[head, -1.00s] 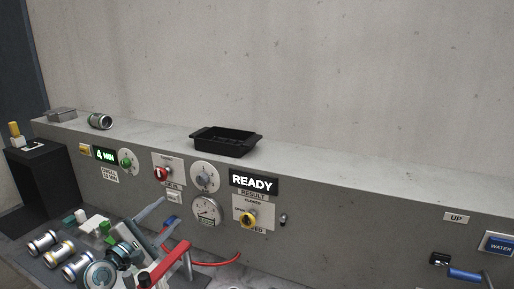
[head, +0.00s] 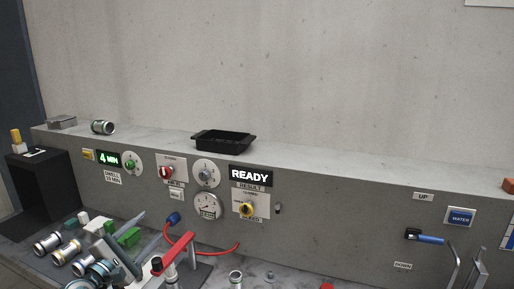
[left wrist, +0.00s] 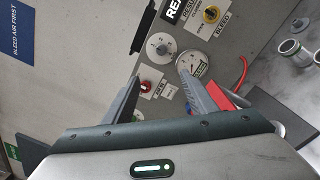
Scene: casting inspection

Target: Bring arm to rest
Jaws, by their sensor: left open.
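My left gripper (head: 133,238) is at the lower left of the head view, in front of the control panel. In the left wrist view its two grey fingers (left wrist: 161,90) are spread apart with nothing between them. Beyond them are the panel's dial (left wrist: 160,46) and the round gauge (left wrist: 193,63). A red lever (head: 173,254) stands just right of the gripper in the head view. My right gripper is not in view.
A black tray (head: 224,148) sits on the ledge, with a metal fitting (head: 102,127) to its left. The panel carries a READY display (head: 250,175) and a yellow knob (head: 246,209). Several metal fittings (head: 48,243) lie at lower left. A blue-handled lever (head: 428,239) is at right.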

